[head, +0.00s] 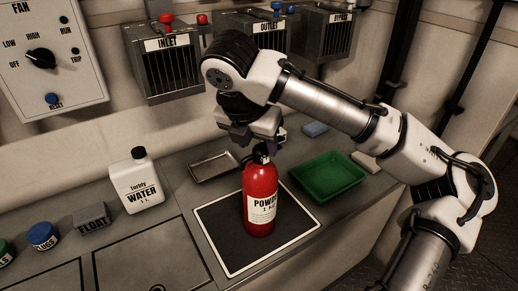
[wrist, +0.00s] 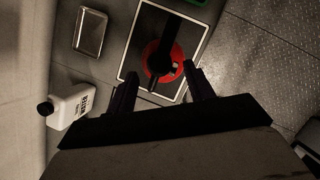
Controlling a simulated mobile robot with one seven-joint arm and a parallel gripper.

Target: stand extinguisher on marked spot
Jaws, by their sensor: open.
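The red fire extinguisher (head: 261,200) stands upright on the marked spot, a dark square with a white border (head: 222,235). Its label reads "POWDER", partly readable. In the wrist view the extinguisher (wrist: 155,62) is seen from above, inside the white border (wrist: 124,62), toward one side of the square. My gripper (head: 262,148) is just above the extinguisher's top in the head view. In the wrist view my gripper (wrist: 160,88) has its two fingers spread apart, with the extinguisher's head beyond and between their tips. I cannot tell whether a finger touches it.
A green tray (head: 327,190) lies right of the square and a metal tray (head: 213,166) behind it. A white water jug (head: 137,182) stands at left, with a "FLOAT" block (head: 94,216) and a blue-lidded jar (head: 43,237). Inlet and outlet boxes (head: 172,70) hang on the wall behind.

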